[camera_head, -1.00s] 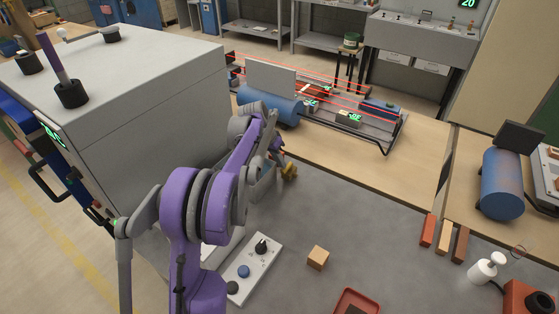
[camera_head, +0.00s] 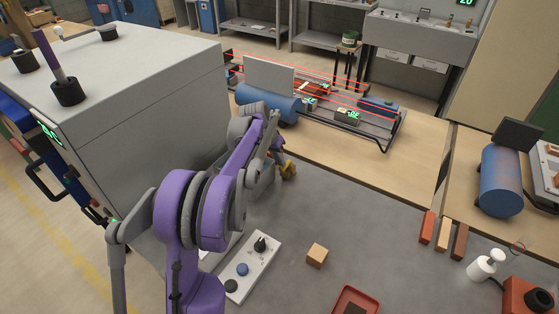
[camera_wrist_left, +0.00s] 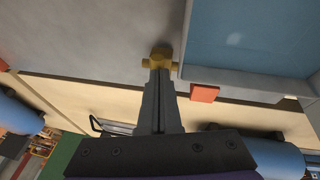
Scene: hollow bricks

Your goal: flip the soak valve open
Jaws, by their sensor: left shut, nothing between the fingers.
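The soak valve appears to be the small brass fitting (camera_head: 289,170) at the edge of the grey bench top, just right of my left wrist in the head view. In the left wrist view the brass fitting (camera_wrist_left: 161,54) is at top centre, beside a tank of blue water (camera_wrist_left: 250,35). My left gripper (camera_wrist_left: 158,76) is shut and empty, its fingertips right at the fitting. I cannot tell if they touch it or how the lever stands. In the head view my left arm hides most of the tank. My right gripper is not in view.
A big grey cabinet (camera_head: 140,95) stands left of my arm. A white control panel (camera_head: 249,266) with knobs lies below the arm, with a wooden block (camera_head: 317,255) and red tray (camera_head: 357,303) to its right. A blue cylinder (camera_head: 265,103) lies behind. The bench middle is clear.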

